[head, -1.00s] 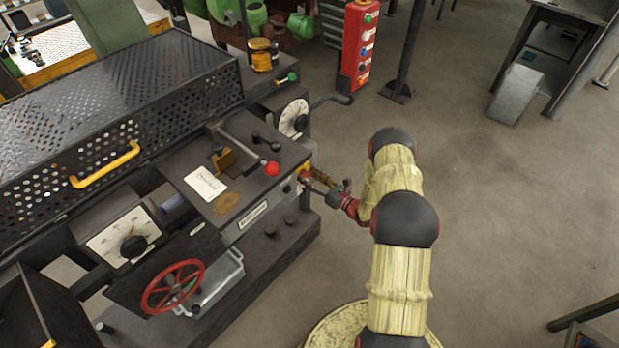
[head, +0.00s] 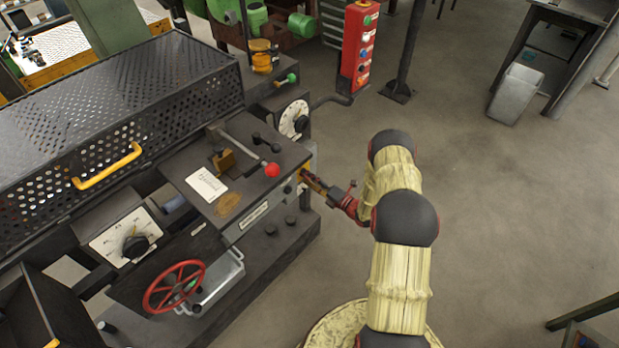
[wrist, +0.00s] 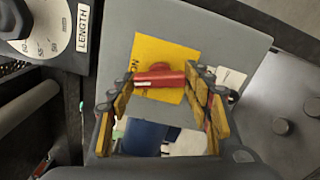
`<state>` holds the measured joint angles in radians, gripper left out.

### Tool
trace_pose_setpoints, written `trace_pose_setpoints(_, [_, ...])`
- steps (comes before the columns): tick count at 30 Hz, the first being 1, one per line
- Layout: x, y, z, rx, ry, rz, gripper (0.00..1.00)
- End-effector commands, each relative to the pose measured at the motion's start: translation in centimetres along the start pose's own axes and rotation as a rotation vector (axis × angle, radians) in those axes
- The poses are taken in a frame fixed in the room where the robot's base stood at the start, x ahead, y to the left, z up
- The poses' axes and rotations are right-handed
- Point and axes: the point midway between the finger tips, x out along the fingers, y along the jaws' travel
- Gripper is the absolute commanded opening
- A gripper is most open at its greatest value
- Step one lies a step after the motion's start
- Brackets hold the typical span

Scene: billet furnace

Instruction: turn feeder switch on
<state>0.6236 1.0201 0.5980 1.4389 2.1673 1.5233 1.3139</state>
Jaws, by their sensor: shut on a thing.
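A red rotary switch handle (wrist: 160,79) sits on a yellow plate (wrist: 174,53) on the grey end face of the machine in the wrist view. The handle lies nearly level in the picture. My gripper (wrist: 163,92) has its yellow-padded fingers on both sides of the handle, shut on its two ends. In the head view my gripper (head: 314,184) is at the right end face of the machine. There the fingers hide most of the switch, and only an edge of the yellow plate shows. Lettering on the plate is partly covered.
A red-knobbed lever (head: 271,169) stands on the machine top above my gripper. A dial (head: 294,118) with a crank handle is behind it. A red pendant box (head: 359,45) and dark post (head: 405,50) stand farther back.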

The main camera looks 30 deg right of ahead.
Motion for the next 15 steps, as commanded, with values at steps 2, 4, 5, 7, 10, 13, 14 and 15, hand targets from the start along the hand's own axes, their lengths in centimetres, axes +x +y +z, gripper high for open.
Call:
trace_pose_setpoints(2, [0.0, 0.01, 0.12, 0.062, -0.002, -0.001, 0.24])
trace_pose_setpoints(4, [0.0, 0.0, 0.12, 0.115, -0.002, -0.001, 0.24])
trace_pose_setpoints(5, [-0.01, 0.0, 0.12, 0.136, -0.002, -0.001, 0.24])
trace_pose_setpoints(7, [-0.01, -0.02, 0.11, 0.182, -0.002, -0.001, 0.24])
trace_pose_setpoints(10, [-0.01, -0.03, 0.11, 0.236, -0.002, -0.001, 0.24])
trace_pose_setpoints(13, [-0.02, -0.05, 0.11, 0.278, -0.002, -0.001, 0.24])
trace_pose_setpoints(14, [-0.02, -0.06, 0.11, 0.288, -0.003, -0.001, 0.24])
trace_pose_setpoints(15, [-0.02, -0.06, 0.11, 0.301, -0.003, -0.001, 0.24])
